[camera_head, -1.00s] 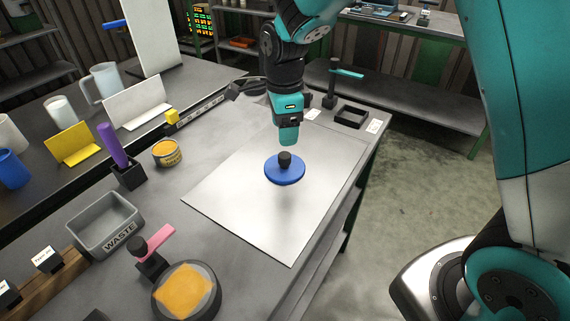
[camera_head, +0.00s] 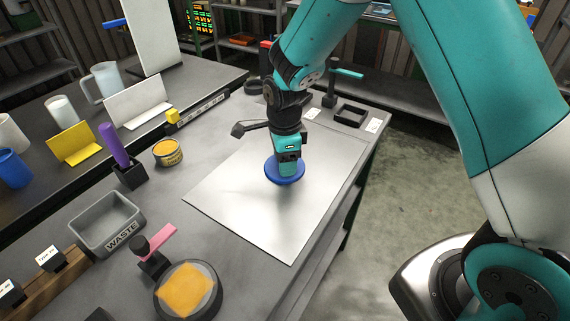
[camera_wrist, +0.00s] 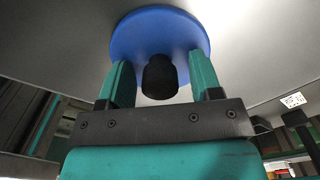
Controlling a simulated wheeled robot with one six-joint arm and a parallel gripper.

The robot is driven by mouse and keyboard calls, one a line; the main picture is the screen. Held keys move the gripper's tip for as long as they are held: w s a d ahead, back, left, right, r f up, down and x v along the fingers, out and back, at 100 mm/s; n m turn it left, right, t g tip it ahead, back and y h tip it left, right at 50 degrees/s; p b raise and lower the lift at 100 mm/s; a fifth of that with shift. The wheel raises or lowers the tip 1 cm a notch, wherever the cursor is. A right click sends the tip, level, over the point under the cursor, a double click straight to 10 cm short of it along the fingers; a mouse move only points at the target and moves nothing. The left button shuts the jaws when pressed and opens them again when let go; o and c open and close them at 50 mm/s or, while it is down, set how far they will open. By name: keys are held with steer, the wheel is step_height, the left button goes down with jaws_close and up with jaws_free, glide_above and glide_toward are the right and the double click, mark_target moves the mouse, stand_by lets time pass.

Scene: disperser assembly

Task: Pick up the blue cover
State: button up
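The blue cover (camera_head: 285,175) is a round disc on the bright metal sheet, with a short black knob on top. In the wrist view the cover (camera_wrist: 145,35) fills the upper middle, and its black knob (camera_wrist: 160,77) stands between my two teal fingers. My gripper (camera_head: 286,168) is directly above the cover and hides the knob in the head view. In the wrist view my gripper (camera_wrist: 160,80) is open, with a gap between each finger and the knob.
The metal sheet (camera_head: 235,190) around the cover is otherwise bare. To its left are an orange-topped tin (camera_head: 168,153), a purple-handled tool (camera_head: 113,145) and a grey waste bin (camera_head: 105,222). A black stand with a teal lever (camera_head: 345,73) and a black square tray (camera_head: 350,115) are behind.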

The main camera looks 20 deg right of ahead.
jaws_close()
steer(key=shift+r, duration=0.1)
